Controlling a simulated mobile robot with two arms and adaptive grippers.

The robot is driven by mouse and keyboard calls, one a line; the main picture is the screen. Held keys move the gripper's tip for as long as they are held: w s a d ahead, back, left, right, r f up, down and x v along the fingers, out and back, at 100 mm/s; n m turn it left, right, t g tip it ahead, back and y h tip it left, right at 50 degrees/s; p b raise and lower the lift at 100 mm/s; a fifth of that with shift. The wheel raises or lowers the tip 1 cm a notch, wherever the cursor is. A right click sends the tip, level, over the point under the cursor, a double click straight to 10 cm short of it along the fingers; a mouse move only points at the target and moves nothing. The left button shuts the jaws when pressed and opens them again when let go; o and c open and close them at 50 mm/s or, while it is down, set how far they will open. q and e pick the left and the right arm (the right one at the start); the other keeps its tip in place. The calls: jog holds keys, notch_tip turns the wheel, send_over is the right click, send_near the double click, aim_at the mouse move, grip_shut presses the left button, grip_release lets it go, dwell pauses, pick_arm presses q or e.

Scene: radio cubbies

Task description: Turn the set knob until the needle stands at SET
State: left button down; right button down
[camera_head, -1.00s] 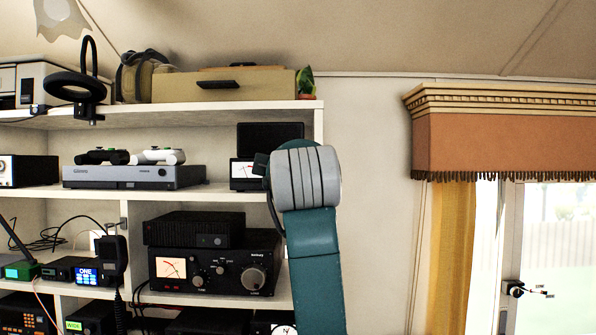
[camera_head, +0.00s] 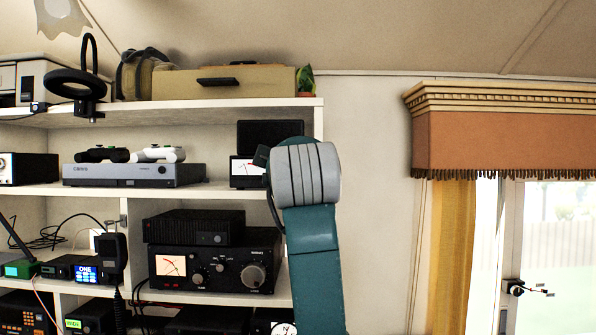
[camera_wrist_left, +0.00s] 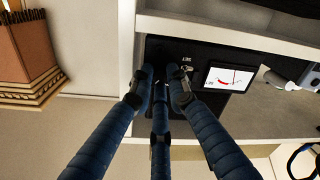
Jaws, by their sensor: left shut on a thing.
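The black meter box (camera_head: 247,185) stands at the right end of the middle shelf, partly covered by my left arm. Its white dial (camera_wrist_left: 229,79) shows in the left wrist view, upside down, with a thin red needle near the middle of the face. I cannot tell whether the needle is on a SET mark. A small SET label (camera_wrist_left: 187,58) is on the black panel, beside a small metal switch (camera_wrist_left: 187,69). My left gripper (camera_wrist_left: 160,76) has its three fingers closed in against the panel beside the dial. The knob is hidden between the fingertips. My right gripper is not in view.
A dark box (camera_head: 270,136) sits on top of the meter box. A grey console (camera_head: 130,174) is to the left on the same shelf. A black tuner (camera_head: 214,271) with another meter is on the shelf below.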

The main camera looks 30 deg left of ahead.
pick_arm(q)
jog(key=shift+a+f+m+t+h+b, duration=0.15)
jog(key=shift+m+b, duration=1.45)
jog(key=shift+m, duration=2.25)
jog(key=shift+d+f+m+t+h+b, duration=0.2)
jog(key=shift+m+b, duration=1.4)
jog(key=shift+m, duration=2.25)
jog(key=shift+r, duration=0.1)
jog(key=c, duration=1.9)
grip_release()
jog(key=shift+c, duration=0.2)
jog(key=shift+r, duration=0.1)
